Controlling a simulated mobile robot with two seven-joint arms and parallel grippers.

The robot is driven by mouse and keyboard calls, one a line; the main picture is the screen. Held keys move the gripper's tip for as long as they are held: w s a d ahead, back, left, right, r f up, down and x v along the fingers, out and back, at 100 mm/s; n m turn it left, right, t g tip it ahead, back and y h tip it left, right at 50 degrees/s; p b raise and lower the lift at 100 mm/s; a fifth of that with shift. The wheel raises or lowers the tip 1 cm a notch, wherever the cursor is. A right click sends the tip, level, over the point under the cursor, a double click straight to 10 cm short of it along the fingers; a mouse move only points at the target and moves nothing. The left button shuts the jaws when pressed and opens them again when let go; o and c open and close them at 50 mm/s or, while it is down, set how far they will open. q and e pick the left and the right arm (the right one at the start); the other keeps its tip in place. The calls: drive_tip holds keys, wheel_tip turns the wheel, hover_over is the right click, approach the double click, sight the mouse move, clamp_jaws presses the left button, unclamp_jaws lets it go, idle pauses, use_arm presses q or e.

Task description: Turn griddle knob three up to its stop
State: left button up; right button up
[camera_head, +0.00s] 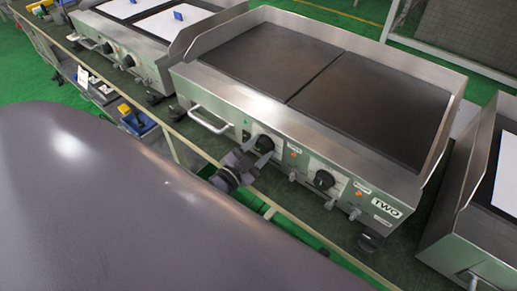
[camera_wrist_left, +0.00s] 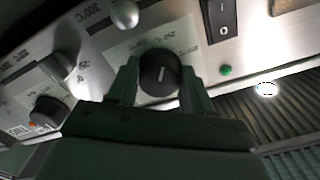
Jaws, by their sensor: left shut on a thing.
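A steel griddle (camera_head: 318,135) with two dark plates stands in the middle of the head view, with a "TWO" label on its front. My left gripper (camera_head: 256,150) is at the left of its two black front knobs (camera_head: 265,143). In the left wrist view, this round black knob (camera_wrist_left: 159,73) sits between the two fingers of my gripper (camera_wrist_left: 160,88), which is shut on its sides. Its white pointer line is close to upright in that picture. No number is readable on it. The other black knob (camera_head: 324,180) is free. My right gripper is not in view.
A green light (camera_wrist_left: 225,70) and black rocker switch (camera_wrist_left: 222,18) are beside the held knob. A metal handle (camera_head: 208,119) projects from the griddle's left front. Another appliance (camera_head: 138,62) stands left and one (camera_head: 480,200) right, with a narrow bench strip in front.

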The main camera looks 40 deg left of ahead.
use_arm(q)
drive_tip(key=o, duration=1)
drive_tip(key=s, duration=0.7)
drive_tip(key=shift+a, duration=0.25)
drive_tip(key=s+d+n+g+p, duration=0.1)
drive_tip(key=s+d+g, duration=0.1)
drive_tip(key=s+d, duration=0.1)
drive_tip(key=s+d+f+n+g+p, duration=0.1)
drive_tip(key=s+d+n+g, duration=0.1)
drive_tip(key=s, duration=0.3)
drive_tip(key=s+d+f+n+g+p, duration=0.1)
drive_tip(key=s+d+n+g, duration=0.1)
drive_tip(key=s+d+g, duration=0.1)
drive_tip(key=shift+s+d+g+h, duration=0.15)
drive_tip(key=shift+s+d, duration=0.1)
drive_tip(key=shift+d, duration=0.3)
drive_tip(key=shift+s+d+g+h, duration=0.15)
drive_tip(key=shift+s+d, duration=0.05)
drive_tip(key=shift+d, duration=0.35)
